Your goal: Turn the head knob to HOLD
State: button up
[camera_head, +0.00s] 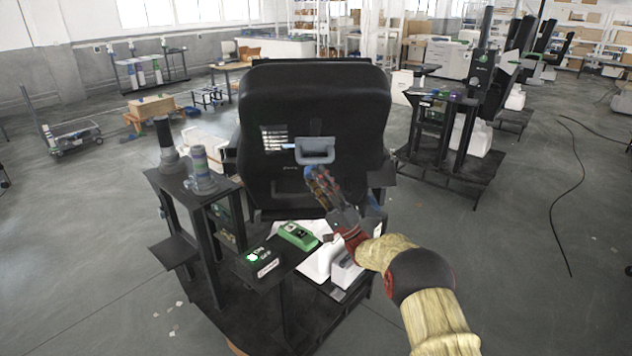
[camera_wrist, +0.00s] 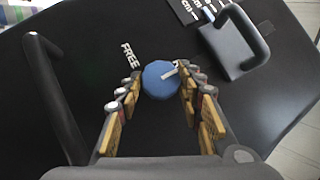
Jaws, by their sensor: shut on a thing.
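The blue round knob (camera_wrist: 158,84) sits on the black back panel, between my fingers in the wrist view. Its white pointer mark points up and to the right. The white word FREE (camera_wrist: 130,56) is printed just up and left of the knob. No word HOLD can be read. My gripper (camera_wrist: 160,90) is shut on the knob, with a finger row on each side. In the head view my gripper (camera_head: 319,180) reaches the panel from the lower right and mostly hides the knob.
A grey U-shaped handle (camera_head: 315,150) stands out close above the knob; it is at upper right in the wrist view (camera_wrist: 236,42). A white-lettered plate (camera_head: 274,138) lies left of it. A dark side bar (camera_wrist: 52,95) lies left of my fingers. A low black table (camera_head: 268,262) stands below.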

jog(key=shift+d, duration=0.1)
dwell(0.3)
jog(key=o, duration=1.1)
jog(key=shift+o, duration=0.2)
jog(key=v, duration=1.2)
